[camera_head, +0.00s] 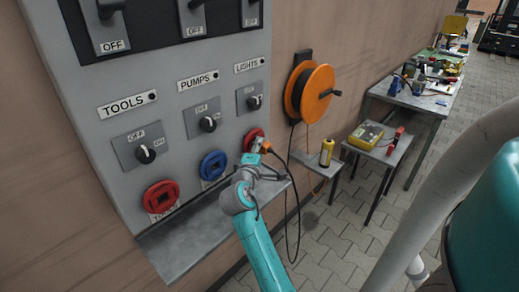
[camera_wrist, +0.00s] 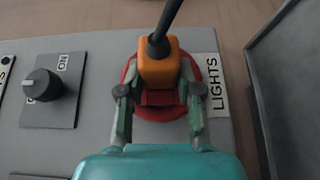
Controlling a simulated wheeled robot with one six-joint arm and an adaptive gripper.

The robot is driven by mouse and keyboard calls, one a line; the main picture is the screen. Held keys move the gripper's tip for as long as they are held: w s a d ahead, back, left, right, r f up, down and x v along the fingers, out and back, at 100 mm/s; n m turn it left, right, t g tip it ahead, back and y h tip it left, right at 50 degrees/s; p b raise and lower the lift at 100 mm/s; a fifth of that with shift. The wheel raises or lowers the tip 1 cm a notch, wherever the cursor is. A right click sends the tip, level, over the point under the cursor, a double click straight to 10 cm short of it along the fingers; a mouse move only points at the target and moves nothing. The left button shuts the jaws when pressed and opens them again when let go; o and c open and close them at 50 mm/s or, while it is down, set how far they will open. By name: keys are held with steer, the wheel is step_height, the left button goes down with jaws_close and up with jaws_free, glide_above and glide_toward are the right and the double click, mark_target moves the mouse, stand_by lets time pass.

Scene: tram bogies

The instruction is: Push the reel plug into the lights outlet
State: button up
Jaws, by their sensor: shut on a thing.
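The reel plug (camera_wrist: 158,68) is orange with a black cable leaving its back. My gripper (camera_wrist: 160,95) is shut on it, one finger on each side. The plug covers the middle of the red lights outlet (camera_wrist: 186,104), beside the LIGHTS label (camera_wrist: 214,85). In the head view the plug (camera_head: 265,147) and my gripper (camera_head: 258,152) are at the red lights outlet (camera_head: 254,134), the rightmost on the panel. I cannot tell how deep the plug sits, as its front is hidden. The cable reel (camera_head: 309,92) is orange and hangs on the wall, its cable drooping down to the plug.
The panel (camera_head: 95,87) also has a red tools outlet (camera_head: 161,196), a blue pumps outlet (camera_head: 213,165) and knob switches. A ledge (camera_head: 200,236) juts out below. A small shelf with a yellow bottle (camera_head: 327,152) and tables stand to the right.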

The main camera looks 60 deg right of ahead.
steer(key=shift+w, duration=0.15)
steer(key=o, duration=1.1)
steer(key=shift+o, duration=0.2)
steer(key=v, duration=1.2)
